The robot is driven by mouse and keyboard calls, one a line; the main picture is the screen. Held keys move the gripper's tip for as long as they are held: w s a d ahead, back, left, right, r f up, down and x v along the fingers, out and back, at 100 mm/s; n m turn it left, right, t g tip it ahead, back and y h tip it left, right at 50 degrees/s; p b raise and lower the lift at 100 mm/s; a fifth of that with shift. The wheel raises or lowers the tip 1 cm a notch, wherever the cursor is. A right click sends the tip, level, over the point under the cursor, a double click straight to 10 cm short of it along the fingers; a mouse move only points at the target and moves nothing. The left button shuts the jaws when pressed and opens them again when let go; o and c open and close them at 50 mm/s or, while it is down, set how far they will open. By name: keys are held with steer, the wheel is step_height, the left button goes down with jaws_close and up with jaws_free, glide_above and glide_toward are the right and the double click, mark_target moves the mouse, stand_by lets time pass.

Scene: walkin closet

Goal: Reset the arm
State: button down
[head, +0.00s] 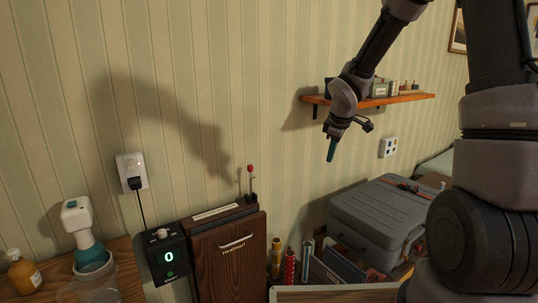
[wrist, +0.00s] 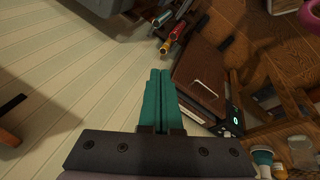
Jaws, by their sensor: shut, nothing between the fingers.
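My gripper (head: 331,150) hangs from my bent arm in front of the striped wall, pointing down. Its teal fingers are pressed together with nothing between them, and they also show shut in the wrist view (wrist: 160,75). The gripper is in the air, below and in front of the wall shelf, and touches nothing that I can see. My arm reaches in from the upper right of the head view.
A wooden shelf (head: 400,98) with small items is on the wall behind. Below stand a grey suitcase (head: 375,215), rolled tubes (head: 290,264), a brown wooden box (head: 228,262) with a red-tipped lever and a black device (head: 164,265) showing 0. An orange bottle (head: 22,272) is at left.

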steer(key=s+d+r+m+t, duration=0.1)
steer(key=s+d+r+m, duration=0.1)
steer(key=s+r+m, duration=0.6)
steer(key=s+d+r+m+t+y, duration=0.1)
steer(key=s+d+r+m, duration=0.2)
steer(key=s+r+m, duration=0.5)
steer(key=s+r, duration=0.5)
steer(key=s, duration=0.4)
steer(key=shift+s+t+y, duration=0.3)
steer(key=shift+s+t, duration=0.1)
steer(key=shift+r, duration=0.1)
